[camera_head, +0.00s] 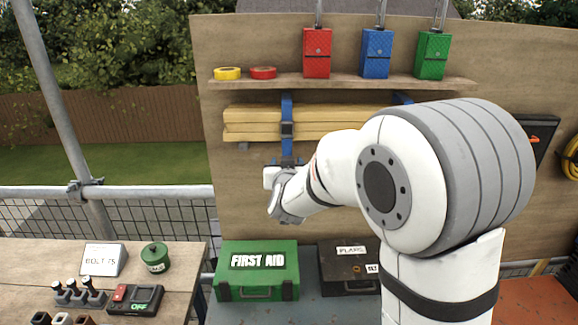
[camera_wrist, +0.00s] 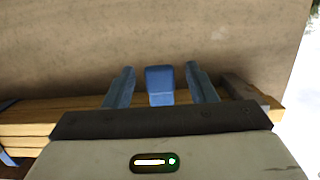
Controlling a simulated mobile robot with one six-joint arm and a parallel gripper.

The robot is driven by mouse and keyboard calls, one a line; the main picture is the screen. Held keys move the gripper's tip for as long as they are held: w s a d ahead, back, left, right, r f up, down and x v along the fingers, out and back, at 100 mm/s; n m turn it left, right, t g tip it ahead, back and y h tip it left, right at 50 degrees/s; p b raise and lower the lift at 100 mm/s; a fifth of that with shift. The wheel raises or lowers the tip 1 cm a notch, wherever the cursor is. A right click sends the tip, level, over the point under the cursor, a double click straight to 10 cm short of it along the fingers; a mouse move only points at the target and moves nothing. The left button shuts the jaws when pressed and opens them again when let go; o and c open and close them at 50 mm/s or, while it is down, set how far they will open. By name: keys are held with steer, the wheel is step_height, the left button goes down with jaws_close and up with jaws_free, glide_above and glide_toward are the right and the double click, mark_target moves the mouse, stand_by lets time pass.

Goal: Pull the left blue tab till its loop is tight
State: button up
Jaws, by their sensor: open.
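The left blue strap (camera_head: 287,108) loops around the timber planks (camera_head: 250,122) on the board, with a dark buckle (camera_head: 287,130) on its front. Its blue tab (camera_head: 287,152) hangs below the planks. My gripper (camera_head: 286,164) is at the tab, partly hidden by my wrist. In the wrist view the tab (camera_wrist: 160,86) stands between the two spread fingers of my gripper (camera_wrist: 161,86), with a gap on each side. The gripper is open. I cannot tell how tight the loop is.
A second blue strap (camera_head: 402,99) shows at the right, mostly hidden by my arm. A shelf (camera_head: 345,84) above holds tape rolls and red, blue and green boxes. A green first aid box (camera_head: 257,271) and a dark flares box (camera_head: 348,268) stand below.

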steer(key=shift+w, duration=0.2)
steer(key=c, duration=1)
steer(key=shift+f+b, duration=2.6)
steer(key=shift+f, duration=0.05)
steer(key=shift+c, duration=0.2)
steer(key=o, duration=1.5)
steer(key=shift+r, duration=0.1)
steer(key=s, duration=0.6)
steer(key=shift+b, duration=0.3)
